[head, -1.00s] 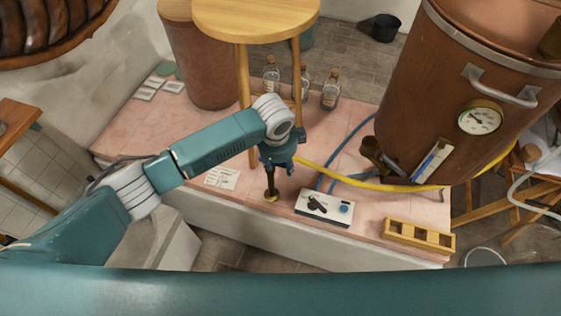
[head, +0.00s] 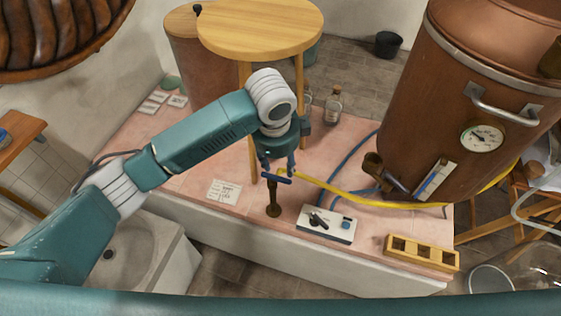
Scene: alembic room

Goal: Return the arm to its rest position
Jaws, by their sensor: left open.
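My left arm reaches in from the left over the pink tiled ledge. Its left gripper (head: 278,166) points down and is open, just above a small brown stand with a blue crossbar handle (head: 277,179). The fingers look apart from the handle, with a small gap, though the exact distance is hard to tell. The stand's brown post and round foot (head: 274,208) are upright on the ledge. My right gripper does not show.
A white control box (head: 327,224) and a wooden rack (head: 421,252) lie to the right on the ledge (head: 190,193). A large copper vessel (head: 440,110), a round wooden stool (head: 260,25) and a glass bottle (head: 333,105) stand behind. Yellow and blue hoses cross the ledge.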

